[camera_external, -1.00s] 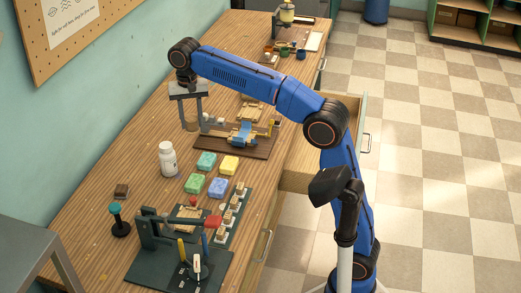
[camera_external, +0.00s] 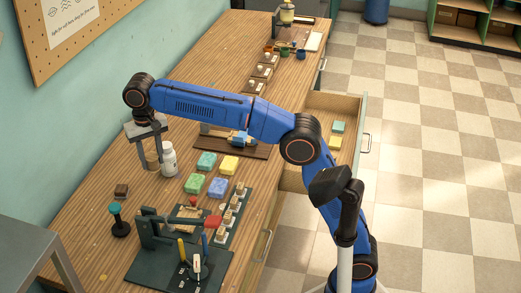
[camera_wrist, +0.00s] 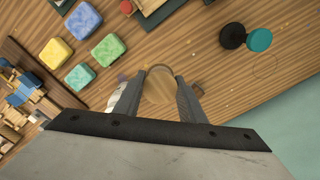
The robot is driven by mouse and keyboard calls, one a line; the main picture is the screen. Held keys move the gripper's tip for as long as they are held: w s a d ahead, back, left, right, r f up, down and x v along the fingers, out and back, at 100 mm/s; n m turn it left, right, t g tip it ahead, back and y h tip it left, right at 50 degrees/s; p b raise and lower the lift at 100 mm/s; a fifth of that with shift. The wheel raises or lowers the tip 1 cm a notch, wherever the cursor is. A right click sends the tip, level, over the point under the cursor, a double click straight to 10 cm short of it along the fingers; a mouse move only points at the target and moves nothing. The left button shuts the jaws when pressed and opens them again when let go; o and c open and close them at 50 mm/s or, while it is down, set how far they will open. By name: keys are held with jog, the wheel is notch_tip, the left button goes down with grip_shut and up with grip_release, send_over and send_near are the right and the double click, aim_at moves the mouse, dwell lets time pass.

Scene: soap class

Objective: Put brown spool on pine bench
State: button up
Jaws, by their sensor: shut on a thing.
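My gripper (camera_external: 152,158) is shut on the brown spool (camera_external: 153,160), with one finger on each side of it. In the wrist view the spool (camera_wrist: 158,86) shows as a round tan end between the two fingertips. The spool is over the wooden bench, which I take for the pine bench (camera_external: 205,75), just left of a white bottle (camera_external: 168,158). Whether it touches the bench top or hangs above it, I cannot tell.
Soap blocks in green, yellow and blue (camera_external: 217,188) lie right of the bottle. A dark brown block (camera_external: 121,191) and a teal-topped black stand (camera_external: 117,220) are nearer the front, by a dark press (camera_external: 165,245). An open drawer (camera_external: 345,104) juts out right.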

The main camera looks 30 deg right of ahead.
jog(key=shift+f, duration=6.75)
jog(key=shift+f, duration=0.1)
jog(key=o, duration=1)
notch_tip(320, 180, up, 11)
jog(key=shift+a+f, duration=0.1)
jog(key=shift+r, duration=0.7)
